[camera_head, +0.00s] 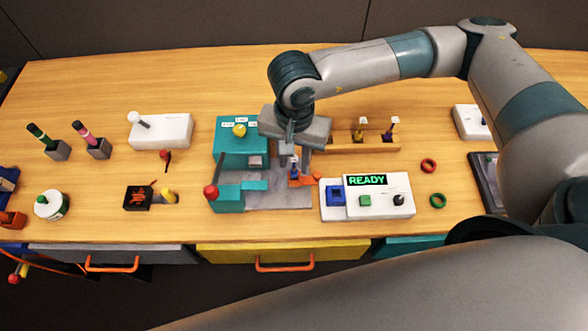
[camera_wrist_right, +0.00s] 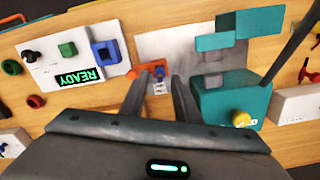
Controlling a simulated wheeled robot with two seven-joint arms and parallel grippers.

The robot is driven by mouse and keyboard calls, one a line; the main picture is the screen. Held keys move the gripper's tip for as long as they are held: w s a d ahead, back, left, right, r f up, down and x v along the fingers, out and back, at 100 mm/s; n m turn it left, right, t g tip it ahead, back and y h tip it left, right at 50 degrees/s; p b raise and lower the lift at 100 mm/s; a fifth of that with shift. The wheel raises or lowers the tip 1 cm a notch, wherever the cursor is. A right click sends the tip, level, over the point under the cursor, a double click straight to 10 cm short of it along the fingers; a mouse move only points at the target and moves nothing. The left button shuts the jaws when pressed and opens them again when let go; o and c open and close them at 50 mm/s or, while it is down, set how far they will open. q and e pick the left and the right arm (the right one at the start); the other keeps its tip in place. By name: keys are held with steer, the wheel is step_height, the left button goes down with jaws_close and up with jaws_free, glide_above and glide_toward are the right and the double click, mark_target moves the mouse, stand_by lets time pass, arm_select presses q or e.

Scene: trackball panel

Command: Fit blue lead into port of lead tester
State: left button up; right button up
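The lead tester (camera_head: 380,208) is a white box with a green READY display. Its blue square port (camera_head: 336,195) is at the left end; the port also shows in the right wrist view (camera_wrist_right: 105,52). The blue lead (camera_head: 294,172), with a white tag, stands upright at an orange holder (camera_head: 301,182) left of the tester. It also shows in the right wrist view (camera_wrist_right: 160,72). My right gripper (camera_head: 294,160) points down over the lead. Its fingers are apart, one on each side of the lead, with gaps visible. My left gripper is not in view.
A teal fixture (camera_head: 240,150) with a red-knobbed lever (camera_head: 211,191) stands close left. A wooden rack (camera_head: 350,141) with tagged leads is behind. Red (camera_head: 428,165) and green rings (camera_head: 437,201) lie right of the tester.

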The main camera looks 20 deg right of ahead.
jaws_close()
stand_by(1.4)
